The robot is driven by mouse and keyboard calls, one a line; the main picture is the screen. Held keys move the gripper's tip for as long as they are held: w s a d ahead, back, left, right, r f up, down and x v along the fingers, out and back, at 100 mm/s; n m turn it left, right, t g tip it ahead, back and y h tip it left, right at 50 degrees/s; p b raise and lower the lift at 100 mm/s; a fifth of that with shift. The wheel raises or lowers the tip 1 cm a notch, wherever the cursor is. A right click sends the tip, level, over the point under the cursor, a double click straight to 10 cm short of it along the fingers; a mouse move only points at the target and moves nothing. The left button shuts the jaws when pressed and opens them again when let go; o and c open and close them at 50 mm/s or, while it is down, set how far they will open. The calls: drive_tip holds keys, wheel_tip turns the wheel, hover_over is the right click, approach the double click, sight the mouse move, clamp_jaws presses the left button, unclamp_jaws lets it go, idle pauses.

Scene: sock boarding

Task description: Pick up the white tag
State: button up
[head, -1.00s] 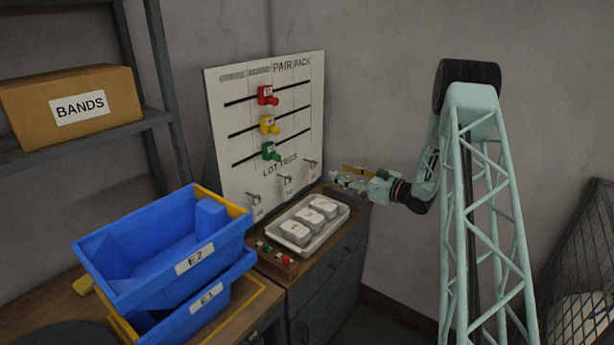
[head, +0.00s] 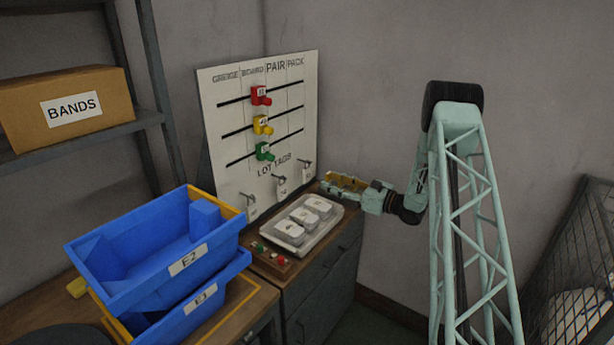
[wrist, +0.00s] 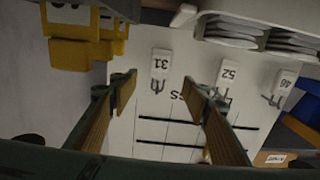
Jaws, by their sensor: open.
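Several white tags sit by the hooks at the foot of the pegboard. In the wrist view they read 31 (wrist: 161,63), 52 (wrist: 227,77) and 46 (wrist: 284,82). My gripper (wrist: 158,88) is open and empty, with its two wood-coloured fingers apart. Tag 31 and its hook appear between the fingertips in the picture; I cannot tell the depth gap. In the head view my gripper (head: 342,184) is right of the board, near the rightmost hook (head: 306,163). The tags there are too small to read.
The white board (head: 235,160) carries red, yellow and green clips. A tray (head: 300,248) with three white pieces stands below it on the cabinet. Blue bins (head: 150,275) stand at the left. In the wrist view, yellow blocks (wrist: 75,52) lie close to the left finger.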

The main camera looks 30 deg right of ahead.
sight(308, 173)
drive_tip(key=shift+b+x, duration=0.45)
drive_tip(key=shift+x, duration=3.55)
drive_tip(key=shift+b+x, duration=0.55)
drive_tip(key=shift+x, duration=2)
drive_tip(key=shift+c, duration=0.2)
drive_tip(key=c, duration=0.9)
